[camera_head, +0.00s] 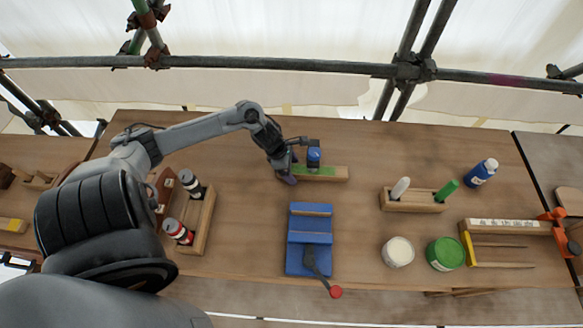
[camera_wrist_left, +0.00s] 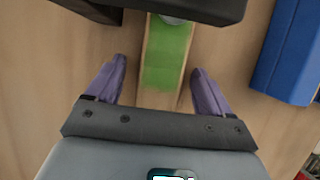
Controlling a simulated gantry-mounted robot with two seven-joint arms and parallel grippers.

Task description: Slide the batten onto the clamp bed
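The batten (camera_head: 336,174) is a pale wooden strip with a green patch, lying on the table in the head view. In the left wrist view the batten (camera_wrist_left: 166,62) runs up the middle of the picture. The clamp bed (camera_head: 309,225) is blue, with a dark lever ending in a red knob, nearer the front than the batten. Its blue edge shows at right in the wrist view (camera_wrist_left: 292,50). My left gripper (camera_head: 290,169) is at the batten's left end. Its purple fingers (camera_wrist_left: 158,72) are open, one on each side of the batten, with gaps showing. My right gripper is not in view.
A wooden rack with bottles (camera_head: 201,224) stands left. At right are a marker holder (camera_head: 413,203), a white pot (camera_head: 398,252), a green pot (camera_head: 445,254) and a blue bottle (camera_head: 482,172).

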